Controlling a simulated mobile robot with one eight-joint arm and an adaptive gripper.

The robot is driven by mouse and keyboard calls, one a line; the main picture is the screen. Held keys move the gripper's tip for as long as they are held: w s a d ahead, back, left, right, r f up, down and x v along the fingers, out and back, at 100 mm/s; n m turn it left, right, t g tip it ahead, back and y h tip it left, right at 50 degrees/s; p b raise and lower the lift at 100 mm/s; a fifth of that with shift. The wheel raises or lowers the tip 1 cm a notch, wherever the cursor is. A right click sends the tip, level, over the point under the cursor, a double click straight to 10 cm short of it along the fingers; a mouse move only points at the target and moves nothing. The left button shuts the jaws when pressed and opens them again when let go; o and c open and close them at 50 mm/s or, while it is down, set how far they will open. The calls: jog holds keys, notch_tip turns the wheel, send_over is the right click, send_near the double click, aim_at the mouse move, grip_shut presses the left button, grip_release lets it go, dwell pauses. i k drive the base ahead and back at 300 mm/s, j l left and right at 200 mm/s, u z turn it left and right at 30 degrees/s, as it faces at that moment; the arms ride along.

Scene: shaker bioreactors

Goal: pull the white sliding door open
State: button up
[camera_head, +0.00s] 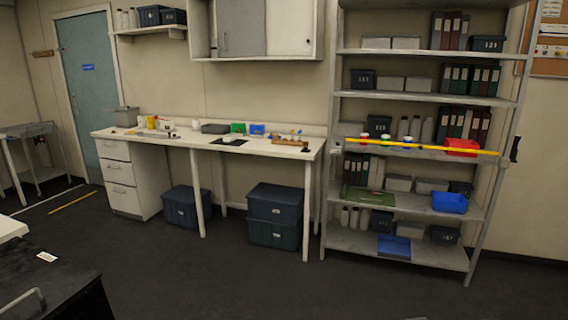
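A wall cabinet (202,30) hangs above the white bench, cut off by the top of the picture. Its front has a grey panel (243,28) at left centre with a small pull near its left side. A white sliding door (287,26) covers the right part, with a small dark knob or pull near its right edge. My gripper is not in view.
Below is a white bench (170,141) with small items. Dark lidded bins (273,203) stand under it. A tall metal shelf (400,245) with a yellow bar across it stands right. A black-topped unit (50,290) fills the lower left. The floor in front is clear.

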aim_at(289, 24)
jog(key=i+z, duration=0.25)
jog(key=i, duration=1.85)
